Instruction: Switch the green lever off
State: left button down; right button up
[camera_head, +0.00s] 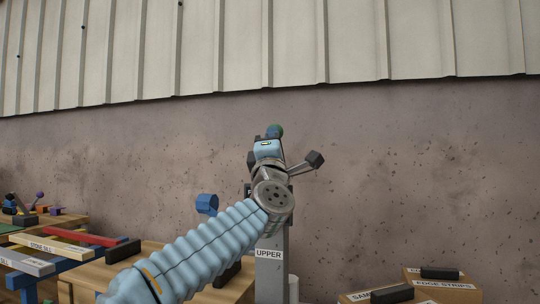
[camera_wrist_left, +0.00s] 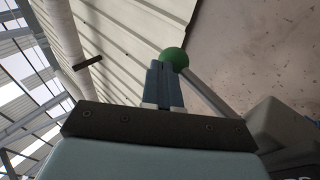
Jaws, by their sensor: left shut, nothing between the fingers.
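The green lever's round knob (camera_head: 276,130) shows just above my left gripper in the head view. In the left wrist view the green knob (camera_wrist_left: 176,58) sits at the tips of my left gripper (camera_wrist_left: 164,68), whose fingers are shut with nothing between them. The fingertips look close to or touching the knob; contact is unclear. A grey lever rod runs from the knob down to the right in the wrist view. In the head view my left gripper (camera_head: 268,136) and wrist hide most of the lever and its mount. My right gripper is not in view.
A grey post labelled UPPER (camera_head: 270,270) stands behind my left wrist. Wooden benches with bars stand left; boxes (camera_head: 440,283) sit lower right.

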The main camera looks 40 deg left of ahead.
pick_arm(q)
jog(key=shift+w+a+r, duration=0.15)
jog(key=shift+w+a, duration=0.05)
jog(key=shift+w, duration=0.45)
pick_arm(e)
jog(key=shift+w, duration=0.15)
pick_arm(q)
jog(key=shift+a+r, duration=0.1)
jog(key=shift+r, duration=0.05)
